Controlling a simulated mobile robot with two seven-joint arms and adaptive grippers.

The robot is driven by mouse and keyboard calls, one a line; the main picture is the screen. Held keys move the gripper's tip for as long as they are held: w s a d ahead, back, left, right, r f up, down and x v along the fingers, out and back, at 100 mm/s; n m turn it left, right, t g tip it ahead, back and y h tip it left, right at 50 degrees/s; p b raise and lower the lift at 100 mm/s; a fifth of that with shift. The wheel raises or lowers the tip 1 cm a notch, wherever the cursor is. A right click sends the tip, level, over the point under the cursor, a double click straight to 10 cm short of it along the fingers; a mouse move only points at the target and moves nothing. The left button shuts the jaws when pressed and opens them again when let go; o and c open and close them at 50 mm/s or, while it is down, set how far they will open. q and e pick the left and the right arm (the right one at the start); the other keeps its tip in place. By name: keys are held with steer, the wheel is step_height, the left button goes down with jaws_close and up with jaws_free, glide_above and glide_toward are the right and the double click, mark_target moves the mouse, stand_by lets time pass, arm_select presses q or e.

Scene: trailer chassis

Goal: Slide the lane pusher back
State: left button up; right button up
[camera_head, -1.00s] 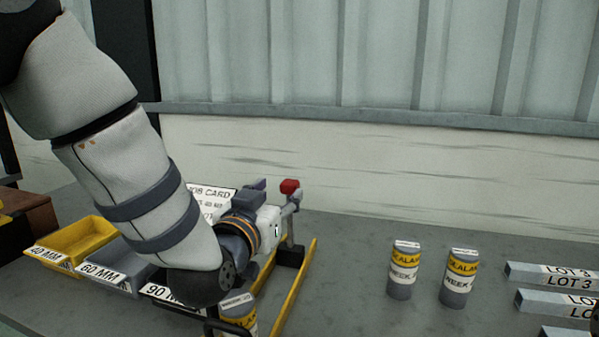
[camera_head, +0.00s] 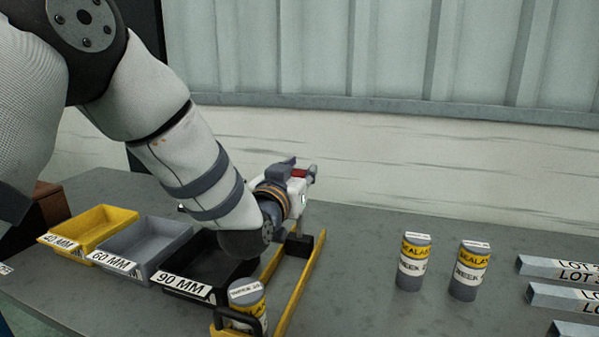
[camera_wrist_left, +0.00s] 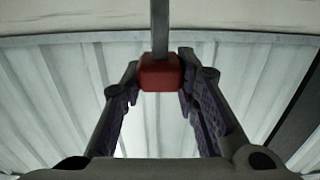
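The lane pusher shows a red knob (camera_head: 301,173) above a dark block (camera_head: 299,244) at the far end of a lane with yellow rails (camera_head: 305,280). My left gripper (camera_head: 299,170) is at the knob, its fingers on either side of it. In the left wrist view the red knob (camera_wrist_left: 160,72) sits between the spread fingertips, with a grey bar behind it. I cannot tell whether the fingers touch it. A sealant can (camera_head: 246,304) stands at the lane's near end, behind a dark handle. My right gripper is out of view.
Yellow 40 MM (camera_head: 70,248), grey 60 MM (camera_head: 120,268) and black 90 MM (camera_head: 175,290) bins stand left of the lane. Two sealant cans (camera_head: 413,268) (camera_head: 468,273) and LOT-labelled bars (camera_head: 553,268) are at right. Table between lane and cans is clear.

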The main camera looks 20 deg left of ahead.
arm_select(q)
jaws_close()
steer(key=w+b, duration=0.1)
steer(key=w, duration=0.3)
steer(key=shift+w+d, duration=0.1)
steer(key=shift+w, duration=0.25)
steer(key=shift+o, duration=2.1)
jaws_free()
steer(key=shift+r, duration=0.1)
steer(key=o, duration=0.3)
steer(key=shift+w, duration=0.2)
steer(key=shift+o, duration=0.2)
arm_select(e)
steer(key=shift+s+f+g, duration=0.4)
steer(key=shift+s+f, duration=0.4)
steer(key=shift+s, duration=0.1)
arm_select(q)
steer(key=shift+s, duration=0.1)
